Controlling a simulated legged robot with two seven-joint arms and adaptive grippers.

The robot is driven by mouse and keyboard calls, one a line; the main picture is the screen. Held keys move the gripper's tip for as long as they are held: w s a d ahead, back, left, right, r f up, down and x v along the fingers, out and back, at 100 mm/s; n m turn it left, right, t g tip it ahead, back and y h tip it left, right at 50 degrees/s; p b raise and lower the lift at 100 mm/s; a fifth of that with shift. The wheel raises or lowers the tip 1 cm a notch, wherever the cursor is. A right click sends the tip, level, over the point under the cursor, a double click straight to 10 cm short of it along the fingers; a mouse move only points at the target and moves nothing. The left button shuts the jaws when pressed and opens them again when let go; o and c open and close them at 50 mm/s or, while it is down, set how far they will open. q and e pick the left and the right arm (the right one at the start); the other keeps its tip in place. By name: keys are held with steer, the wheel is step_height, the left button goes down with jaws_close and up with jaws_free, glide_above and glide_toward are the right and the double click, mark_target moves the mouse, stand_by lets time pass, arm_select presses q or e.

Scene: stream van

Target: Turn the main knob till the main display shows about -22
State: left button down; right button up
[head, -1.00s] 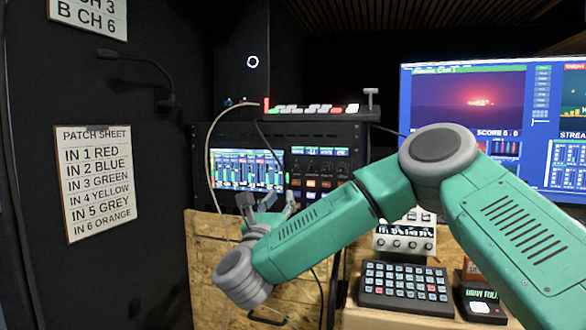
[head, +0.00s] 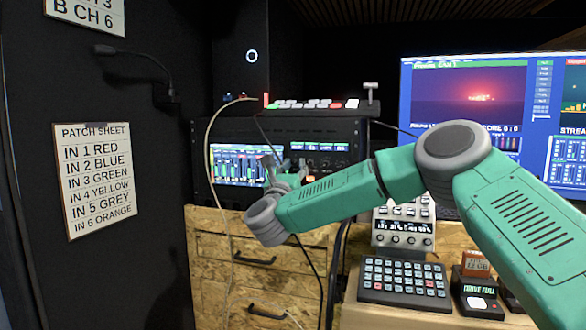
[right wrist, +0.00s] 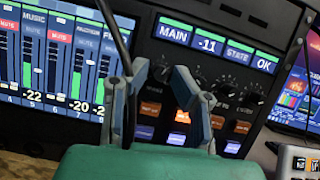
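The main display (right wrist: 193,38) sits on the black rack mixer (head: 225,130) and reads "MAIN -11" in the right wrist view, with "STATE OK" beside it. A row of dark knobs runs below it. One dark knob (right wrist: 162,71) shows between my right fingertips; its label is not readable. My right gripper (right wrist: 158,76) is open, its two grey fingers apart in front of the panel. I cannot tell whether they touch the knob. In the head view the right gripper (head: 288,166) is in front of the mixer, partly covering its controls. My left gripper is not in view.
A fader screen (right wrist: 60,62) is left of the knobs, and lit orange and white buttons (right wrist: 178,139) lie below them. A cable (head: 209,160) hangs in front of the mixer. A switcher (head: 310,105) stands on top. A keypad (head: 403,285) is at the lower right.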

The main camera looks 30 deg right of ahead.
jaws_close()
steer(key=shift+n+t, duration=0.3)
steer(key=shift+n, duration=0.3)
steer(key=n+y, duration=0.1)
steer(key=n, duration=0.2)
steer(key=shift+t+y+p, duration=0.35)
steer(key=shift+t+y, duration=0.05)
steer(key=n, duration=0.2)
steer(key=n+t+y+p, duration=0.1)
steer(key=n, duration=0.1)
steer(key=shift+s+r+y, duration=0.1)
steer(key=shift+r+y, duration=0.05)
steer(key=shift+y, duration=0.15)
steer(key=n+y+p, duration=0.2)
steer(key=n+p, duration=0.1)
steer(key=n, duration=0.1)
steer(key=shift+r+n, duration=0.1)
steer(key=shift+n, duration=0.2)
steer(key=shift+s+n+y+p, duration=0.1)
steer(key=shift+n+y+p, duration=0.9)
steer(key=shift+n+p, duration=0.75)
steer(key=shift+f+n+b, duration=0.2)
steer(key=shift+n+b, duration=0.1)
steer(key=shift+n, duration=0.05)
